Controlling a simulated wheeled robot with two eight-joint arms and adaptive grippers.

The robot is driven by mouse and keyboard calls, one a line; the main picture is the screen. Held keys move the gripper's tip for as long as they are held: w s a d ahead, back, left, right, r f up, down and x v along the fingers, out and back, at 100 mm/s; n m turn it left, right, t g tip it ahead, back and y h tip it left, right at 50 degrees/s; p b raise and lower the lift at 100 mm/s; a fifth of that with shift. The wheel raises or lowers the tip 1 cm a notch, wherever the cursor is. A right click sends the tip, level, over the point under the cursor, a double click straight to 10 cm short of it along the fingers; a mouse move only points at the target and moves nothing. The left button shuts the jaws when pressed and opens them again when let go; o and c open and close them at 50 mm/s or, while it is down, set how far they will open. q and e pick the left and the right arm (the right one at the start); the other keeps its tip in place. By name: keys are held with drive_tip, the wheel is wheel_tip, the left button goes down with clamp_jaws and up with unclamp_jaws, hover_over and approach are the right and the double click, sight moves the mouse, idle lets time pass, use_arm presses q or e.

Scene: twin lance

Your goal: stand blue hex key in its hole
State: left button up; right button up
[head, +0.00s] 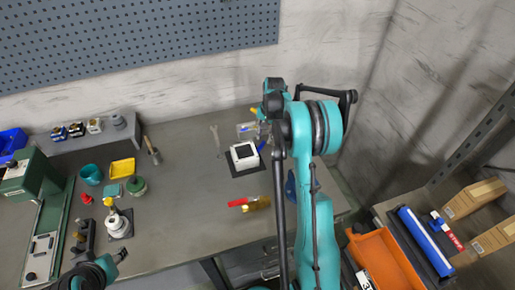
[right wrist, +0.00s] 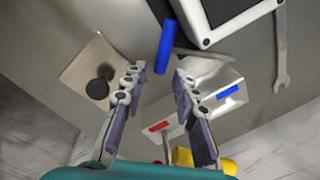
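The blue hex key (right wrist: 166,45) shows as a blue bar in the right wrist view, its near end in line with the gap between my fingertips. In the head view a small blue piece (head: 262,145) shows beside the white-framed box. My right gripper (right wrist: 158,74) is open, with nothing clasped. A pale holder (right wrist: 205,98) with a blue mark and a red mark lies beyond the right finger. It also shows in the head view (head: 246,129). Its holes cannot be made out. My left gripper (head: 95,272) is partly in view at the lower left, its fingers unclear.
A white-framed box (head: 244,155) stands close to the holder. A wrench (right wrist: 281,50) lies near. A yellow object (right wrist: 190,158) is close to the right finger. A red-handled tool (head: 240,202) lies nearer the front. The table's middle is mostly clear.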

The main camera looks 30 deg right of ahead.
sight(263, 142)
drive_tip(key=f, duration=0.2)
drive_tip(key=f+b, duration=0.1)
drive_tip(key=shift+w+a+f, duration=0.2)
drive_tip(key=shift+w+f, duration=0.05)
drive_tip(key=shift+f, duration=0.1)
drive_tip(key=shift+r, duration=0.1)
clamp_jaws()
drive_tip(key=shift+r, duration=0.1)
